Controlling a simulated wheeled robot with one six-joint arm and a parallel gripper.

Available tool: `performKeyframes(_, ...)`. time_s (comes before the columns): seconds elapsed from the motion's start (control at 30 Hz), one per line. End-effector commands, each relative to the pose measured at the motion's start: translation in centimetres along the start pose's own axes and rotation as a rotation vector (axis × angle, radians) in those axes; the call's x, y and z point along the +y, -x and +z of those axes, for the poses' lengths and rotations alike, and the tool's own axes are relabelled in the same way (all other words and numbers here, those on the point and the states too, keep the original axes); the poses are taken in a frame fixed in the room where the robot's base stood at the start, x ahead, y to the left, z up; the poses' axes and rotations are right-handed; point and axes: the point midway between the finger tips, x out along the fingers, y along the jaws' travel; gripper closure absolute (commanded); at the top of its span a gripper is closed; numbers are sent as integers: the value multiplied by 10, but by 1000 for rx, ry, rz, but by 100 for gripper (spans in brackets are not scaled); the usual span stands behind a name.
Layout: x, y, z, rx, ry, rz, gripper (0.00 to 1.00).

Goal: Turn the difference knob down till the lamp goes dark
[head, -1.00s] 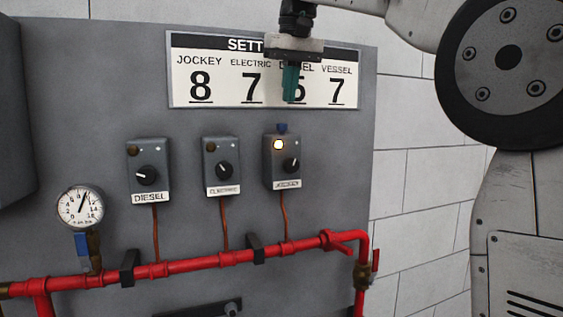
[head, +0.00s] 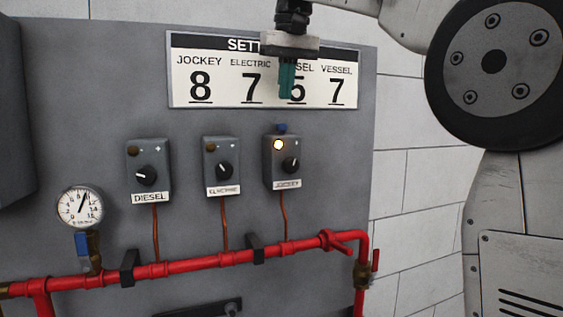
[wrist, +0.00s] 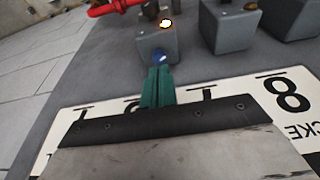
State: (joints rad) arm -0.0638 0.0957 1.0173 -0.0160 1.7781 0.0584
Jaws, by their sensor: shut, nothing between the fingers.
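The switch box labelled JOCKEY (head: 270,172) is on the grey panel, the rightmost of three. Its round lamp (head: 278,145) glows yellow-white; the lamp also shows lit in the wrist view (wrist: 166,22). A black dial (head: 290,165) is on its front, and a small blue knob (head: 282,128) is on its top. No label marks either as the difference knob. In the wrist view the blue knob (wrist: 159,58) appears just beyond my fingertips. My gripper (head: 286,96) has green fingers pointing down, shut and empty, above the box and apart from it.
The ELECTRIC box (head: 212,175) and DIESEL box (head: 135,180), lamps dark, are to the left. The settings sign (head: 185,98) is behind my fingers. A red pipe (head: 190,265) runs below, with a pressure gauge (head: 80,207) at left.

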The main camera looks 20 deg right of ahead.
Motion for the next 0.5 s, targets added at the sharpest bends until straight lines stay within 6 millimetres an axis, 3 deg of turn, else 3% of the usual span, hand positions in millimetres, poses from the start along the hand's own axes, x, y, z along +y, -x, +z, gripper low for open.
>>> performKeyframes(0.5, 0, -55, 15, -2, 0, 0, 100)
